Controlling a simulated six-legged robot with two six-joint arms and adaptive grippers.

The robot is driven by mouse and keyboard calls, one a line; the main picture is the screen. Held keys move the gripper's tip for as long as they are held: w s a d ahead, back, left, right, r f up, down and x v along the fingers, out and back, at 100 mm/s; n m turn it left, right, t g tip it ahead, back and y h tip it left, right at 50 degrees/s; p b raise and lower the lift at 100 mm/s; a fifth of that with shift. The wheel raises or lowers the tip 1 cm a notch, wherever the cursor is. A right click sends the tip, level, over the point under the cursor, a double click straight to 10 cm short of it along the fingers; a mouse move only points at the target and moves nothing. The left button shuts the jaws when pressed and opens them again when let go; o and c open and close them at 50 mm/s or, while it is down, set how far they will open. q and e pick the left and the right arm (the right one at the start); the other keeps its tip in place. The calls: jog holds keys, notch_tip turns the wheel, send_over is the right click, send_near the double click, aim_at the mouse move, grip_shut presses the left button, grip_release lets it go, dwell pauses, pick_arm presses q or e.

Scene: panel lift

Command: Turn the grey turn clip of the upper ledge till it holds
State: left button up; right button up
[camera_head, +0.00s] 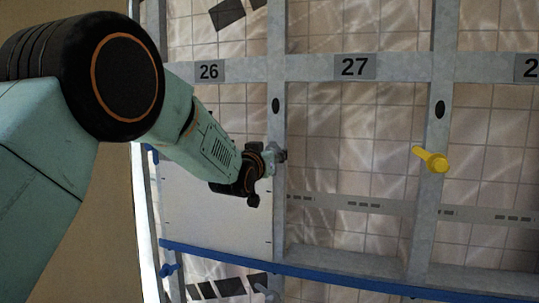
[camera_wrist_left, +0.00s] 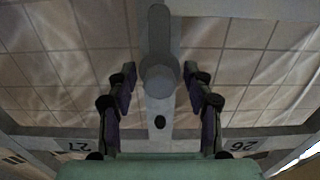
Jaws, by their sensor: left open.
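The grey turn clip (camera_head: 280,153) sits on the post between bays 26 and 27. In the left wrist view the clip (camera_wrist_left: 159,75) is a rounded grey piece lying lengthwise along the post. My left gripper (camera_head: 268,158) is at the clip in the head view. In the left wrist view the open fingers of the gripper (camera_wrist_left: 158,88) stand on both sides of the clip, with a gap on each side. A pale panel (camera_head: 222,217) fills the lower part of bay 26, its top edge partly hidden by my arm. My right gripper is not in view.
A blue ledge (camera_head: 330,277) runs across below the panel. A yellow turn clip (camera_head: 431,159) sticks out from the post right of bay 27. Number plates 26 (camera_head: 209,71) and 27 (camera_head: 355,67) are on the upper rail. The space before bay 27 is clear.

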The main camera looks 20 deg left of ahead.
pick_arm(q)
jog(key=shift+s, duration=0.1)
jog(key=s, duration=1.2)
jog(key=shift+a, duration=0.2)
jog(key=shift+w+f, duration=0.1)
jog(key=shift+w, duration=0.05)
jog(key=s+f+g+b, duration=0.2)
jog(key=s+f+g, duration=0.15)
jog(key=f, duration=0.85)
jog(key=s+f+g+b, duration=0.2)
jog(key=s+f, duration=0.3)
jog(key=f, duration=0.8)
jog(key=s+f+g+b, duration=0.25)
jog(key=s+f, duration=0.25)
jog(key=f, duration=0.7)
jog(key=s+f+g+b, duration=0.9)
jog(key=s+f+g, duration=0.1)
jog(key=s+f, duration=2.1)
jog(key=shift+s+a+n+y+b, duration=0.3)
jog(key=shift+s+b, duration=0.1)
jog(key=shift+s, duration=0.45)
jog(key=shift+f, duration=0.1)
